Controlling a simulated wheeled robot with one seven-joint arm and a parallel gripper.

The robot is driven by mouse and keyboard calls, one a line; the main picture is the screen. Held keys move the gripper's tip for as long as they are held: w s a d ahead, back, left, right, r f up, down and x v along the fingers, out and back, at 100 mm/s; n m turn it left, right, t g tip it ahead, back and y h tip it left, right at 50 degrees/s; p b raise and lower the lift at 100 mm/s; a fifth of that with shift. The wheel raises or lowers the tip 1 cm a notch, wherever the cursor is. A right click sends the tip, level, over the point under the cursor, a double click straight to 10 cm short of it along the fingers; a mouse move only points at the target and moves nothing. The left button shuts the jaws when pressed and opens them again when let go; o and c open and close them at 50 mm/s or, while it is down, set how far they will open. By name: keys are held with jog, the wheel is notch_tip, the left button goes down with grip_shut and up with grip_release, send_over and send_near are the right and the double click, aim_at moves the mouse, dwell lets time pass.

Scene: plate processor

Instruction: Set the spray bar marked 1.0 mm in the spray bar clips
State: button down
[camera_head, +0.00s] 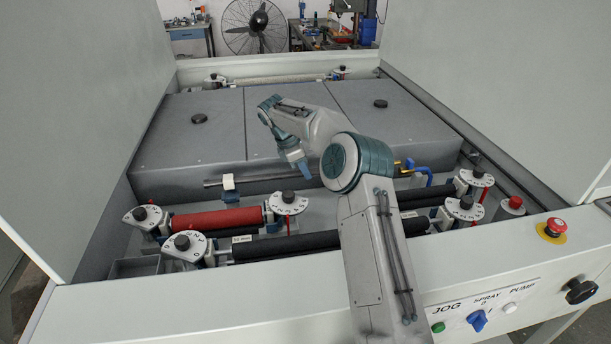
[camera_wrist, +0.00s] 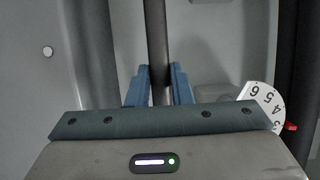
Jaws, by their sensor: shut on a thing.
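The spray bar (camera_head: 262,179) is a thin grey tube lying level along the front of the grey tank covers in the head view. My gripper (camera_head: 304,172) points down onto it and is shut on it. In the wrist view the spray bar (camera_wrist: 157,40) runs between the blue fingers of my gripper (camera_wrist: 158,78). My arm hides the bar's right part and any clip there. No size mark is readable.
A blue hose with a brass fitting (camera_head: 408,166) is right of my arm. A red roller (camera_head: 217,218) and black rollers (camera_head: 285,245) with numbered dials (camera_head: 288,203) lie in front. Grey covers (camera_head: 200,140) with black knobs are behind. Tall panels stand on both sides.

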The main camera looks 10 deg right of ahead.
jog(key=shift+f, duration=1.5)
jog(key=shift+f, duration=0.35)
jog(key=c, duration=1.3)
grip_release()
jog(key=shift+r, duration=0.15)
